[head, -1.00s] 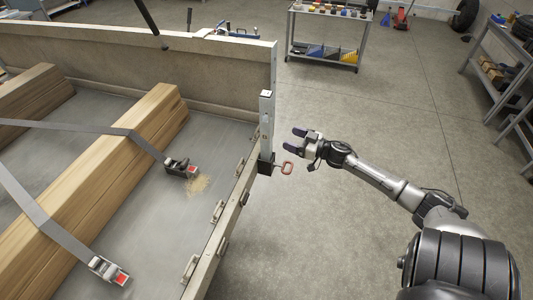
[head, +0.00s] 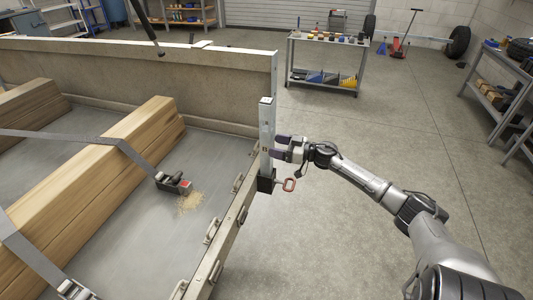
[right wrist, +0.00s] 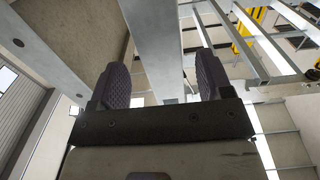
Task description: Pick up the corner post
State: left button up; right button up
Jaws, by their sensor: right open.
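The corner post (head: 266,125) is a grey metal upright standing in a black socket (head: 265,181) at the trailer's corner. A red-handled pin (head: 289,184) sticks out at the socket. My right gripper (head: 279,148) is open at the post's right side, at mid-height, fingers pointing left at it. In the right wrist view the post (right wrist: 155,40) runs between the two dark ridged fingers of the gripper (right wrist: 158,78), with gaps on both sides. Whether a finger touches it I cannot tell. My left gripper is not in view.
The trailer's side board (head: 140,80) ends beside the post. Timber beams (head: 100,165) lie strapped on the bed, with a ratchet buckle (head: 172,184). A wheeled tool cart (head: 325,65) stands behind, and a shelf (head: 497,90) at right. The floor right of the trailer is clear.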

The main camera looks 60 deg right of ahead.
aim_at(262, 143)
jog(key=shift+w+a, duration=0.1)
jog(key=shift+w, duration=0.2)
jog(key=shift+w+a+f+b, duration=0.1)
jog(key=shift+w+f+b, duration=0.1)
jog(key=shift+w+b, duration=0.25)
jog(key=b+x, duration=0.2)
jog(key=shift+w+a+f, duration=0.1)
jog(key=shift+w+a, duration=0.05)
jog(key=shift+w, duration=0.25)
jog(key=shift+b+x, duration=0.3)
jog(key=shift+x, duration=0.45)
jog(key=shift+c, duration=0.2)
jog(key=c, duration=1.3)
jog(key=shift+r, duration=0.2)
